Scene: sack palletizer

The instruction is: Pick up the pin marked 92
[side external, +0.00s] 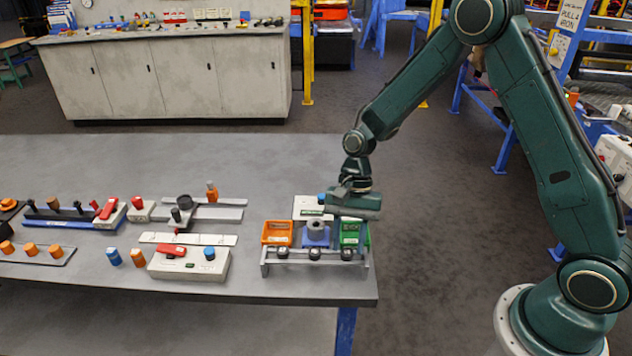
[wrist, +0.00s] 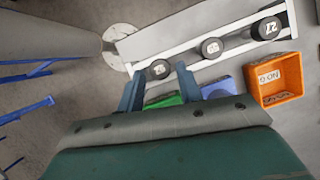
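Three dark round-topped pins stand in a row in a pale rack (side external: 265,264) at the table's right end. In the wrist view, the leftmost pin (wrist: 160,69) has a small mark that looks like 92. It is the right one of the row in the side view (side external: 347,254). The middle pin (wrist: 211,47) looks like 59, though I cannot be sure, and the right pin (wrist: 269,28) reads 27. My gripper (wrist: 158,72) is open, and its two fingers appear on either side of the leftmost pin. The side view shows no contact clearly.
Behind the pins are an orange bin (side external: 277,232), a blue block with a grey ring (side external: 316,236) and a green bin (side external: 352,235). Switches, plugs and a white box (side external: 189,264) lie to the left. The table's right edge is close.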

